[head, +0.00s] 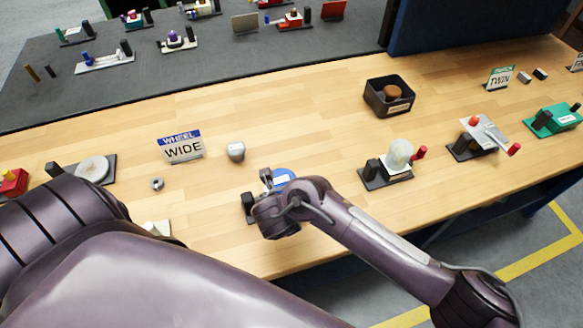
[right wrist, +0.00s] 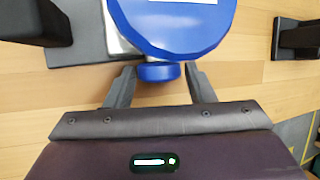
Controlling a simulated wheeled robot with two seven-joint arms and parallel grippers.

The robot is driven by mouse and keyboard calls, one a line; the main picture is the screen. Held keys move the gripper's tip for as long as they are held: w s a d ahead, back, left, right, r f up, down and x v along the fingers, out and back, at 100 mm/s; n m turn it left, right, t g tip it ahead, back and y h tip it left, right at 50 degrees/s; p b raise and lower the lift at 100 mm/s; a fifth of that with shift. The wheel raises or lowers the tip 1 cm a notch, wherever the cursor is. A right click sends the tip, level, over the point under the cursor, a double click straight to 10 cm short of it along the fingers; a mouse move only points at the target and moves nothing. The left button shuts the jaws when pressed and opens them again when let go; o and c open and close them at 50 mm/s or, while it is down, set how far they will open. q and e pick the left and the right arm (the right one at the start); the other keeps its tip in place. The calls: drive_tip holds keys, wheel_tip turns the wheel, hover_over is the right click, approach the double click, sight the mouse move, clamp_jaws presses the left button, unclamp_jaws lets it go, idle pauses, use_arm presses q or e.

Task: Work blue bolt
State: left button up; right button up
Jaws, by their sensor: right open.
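In the right wrist view a large blue round body (right wrist: 175,28) with a white label fills the top middle. A short blue cylinder, apparently the blue bolt (right wrist: 157,73), sticks out from its near side. My right gripper (right wrist: 160,69) is open, with one finger on each side of the bolt and small gaps visible. In the head view the blue body (head: 284,176) is partly hidden behind my right gripper (head: 267,180), and the bolt cannot be made out. My left arm crosses the lower left of the head view, but its gripper is not in view.
A dark post (head: 248,200) stands beside the blue body. A grey knob (head: 236,152) and a "WHEEL WIDE" sign (head: 181,147) stand to the left. A valve with a pale dome (head: 398,154) and a black bin (head: 389,97) are to the right. The wood between is clear.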

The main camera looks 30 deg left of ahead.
drive_tip(key=c, duration=0.7)
drive_tip(key=shift+d, duration=0.1)
drive_tip(key=shift+w+d+f+m+g+y+b, duration=0.15)
drive_tip(key=shift+g+y+b, duration=0.25)
drive_tip(key=shift+g, duration=0.2)
drive_tip(key=shift+w+a+m+g+y+b, duration=0.15)
drive_tip(key=shift+g+y+b, duration=0.25)
drive_tip(key=shift+g, duration=0.2)
drive_tip(key=shift+d+g+y+b, duration=0.2)
drive_tip(key=shift+g+y+b, duration=0.45)
drive_tip(key=shift+b, duration=0.3)
drive_tip(key=shift+m+g+y+b, duration=0.4)
drive_tip(key=shift+g+y+b, duration=0.15)
drive_tip(key=shift+g+b, duration=0.4)
drive_tip(key=o, duration=0.7)
drive_tip(key=shift+r, duration=0.2)
